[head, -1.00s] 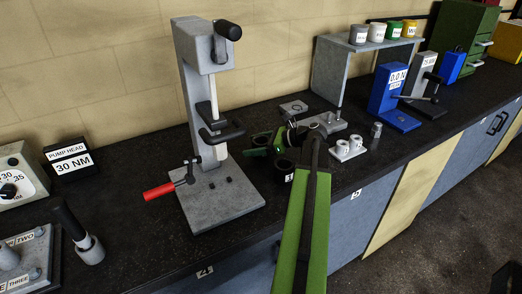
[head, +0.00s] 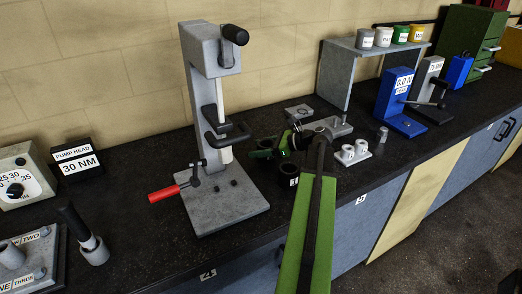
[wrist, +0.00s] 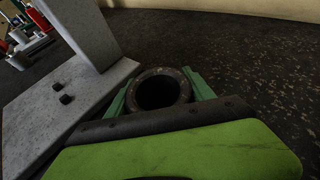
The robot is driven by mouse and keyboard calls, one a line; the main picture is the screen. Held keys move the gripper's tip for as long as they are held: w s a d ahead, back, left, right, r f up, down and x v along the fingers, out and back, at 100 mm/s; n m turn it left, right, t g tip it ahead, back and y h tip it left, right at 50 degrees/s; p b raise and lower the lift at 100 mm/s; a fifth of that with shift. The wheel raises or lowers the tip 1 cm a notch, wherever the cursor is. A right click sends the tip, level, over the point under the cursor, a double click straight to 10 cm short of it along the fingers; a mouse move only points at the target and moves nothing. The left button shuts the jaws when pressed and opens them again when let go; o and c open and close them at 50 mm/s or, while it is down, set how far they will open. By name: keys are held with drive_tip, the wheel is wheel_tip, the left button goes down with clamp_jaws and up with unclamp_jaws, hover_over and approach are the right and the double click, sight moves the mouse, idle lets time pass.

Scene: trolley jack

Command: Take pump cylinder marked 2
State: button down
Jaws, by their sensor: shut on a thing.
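In the wrist view, a dark, hollow pump cylinder (wrist: 164,74) sits between the two green fingers of my gripper (wrist: 160,92), which is shut on it. I look into its open top; no number shows on it. In the head view my gripper (head: 270,149) is just right of the press, partly hidden by my arm. A second dark cylinder (head: 286,174) with a white label stands on the bench below and in front of it. I cannot read that label surely.
The grey press (head: 222,206) with its red handle (head: 164,194) stands close on the left. A small white holder (head: 351,153) and a metal pin (head: 382,136) are on the right. A grey shelf (head: 334,76) and blue stand (head: 398,100) stand behind. Bare bench lies behind my gripper in the wrist view.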

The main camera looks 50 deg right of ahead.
sight(259, 141)
drive_tip(key=shift+r+p, duration=0.7)
drive_tip(key=shift+r, duration=0.2)
wheel_tip(259, 141, up, 3)
drive_tip(key=p, duration=0.3)
drive_tip(key=s+r+p, duration=0.6)
drive_tip(key=s, duration=0.5)
drive_tip(key=shift+s, duration=0.35)
